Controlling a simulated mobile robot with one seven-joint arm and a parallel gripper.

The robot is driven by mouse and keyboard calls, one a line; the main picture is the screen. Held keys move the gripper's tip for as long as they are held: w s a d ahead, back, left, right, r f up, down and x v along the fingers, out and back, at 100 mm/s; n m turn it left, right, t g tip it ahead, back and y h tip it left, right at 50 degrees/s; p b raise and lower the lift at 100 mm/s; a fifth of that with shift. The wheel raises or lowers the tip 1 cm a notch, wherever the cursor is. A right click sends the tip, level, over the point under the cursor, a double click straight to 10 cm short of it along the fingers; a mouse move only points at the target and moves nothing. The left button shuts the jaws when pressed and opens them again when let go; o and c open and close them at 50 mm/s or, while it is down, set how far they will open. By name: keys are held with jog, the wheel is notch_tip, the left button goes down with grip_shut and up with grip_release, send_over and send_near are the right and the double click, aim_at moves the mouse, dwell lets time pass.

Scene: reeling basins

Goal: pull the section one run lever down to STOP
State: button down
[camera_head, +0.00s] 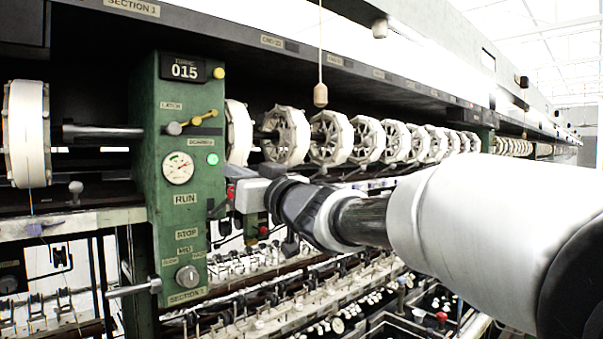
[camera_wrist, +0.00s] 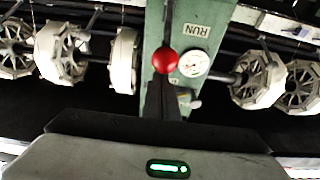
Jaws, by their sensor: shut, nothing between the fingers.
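The green section one panel (camera_head: 175,130) stands left of centre in the head view, with a RUN label (camera_head: 186,199) above a STOP label (camera_head: 187,234). The run lever's red knob (camera_head: 231,191) shows at the panel's right side, about level with RUN and partly hidden by my gripper. In the wrist view the red knob (camera_wrist: 166,61) is just beyond the tips of my gripper (camera_wrist: 166,88), near the inverted RUN label (camera_wrist: 193,30). My gripper is shut and empty. I cannot tell whether its tips touch the knob. The fingers are mostly hidden in the head view.
A pressure gauge (camera_head: 178,168), a yellow lever (camera_head: 205,117) and a green light (camera_head: 212,159) are on the panel. White reels (camera_head: 286,135) run in a row behind my arm. A wooden pull (camera_head: 320,95) hangs on a cord above. Threading gear fills the space below.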

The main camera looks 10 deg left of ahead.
jog(key=shift+f, duration=0.1)
jog(key=shift+f+b, duration=0.3)
jog(key=shift+f, duration=0.15)
jog(key=shift+s+d+f+b, duration=0.15)
jog(key=shift+f+b, duration=0.35)
jog(key=shift+f, duration=0.1)
jog(key=shift+s+d+f+b, duration=0.2)
jog(key=shift+f+b, duration=0.25)
jog(key=shift+f, duration=0.15)
jog(key=shift+s+d+f+b, duration=0.1)
jog(key=shift+d+f+b, duration=0.05)
jog(key=shift+f+b, duration=0.4)
jog(key=shift+f, duration=0.1)
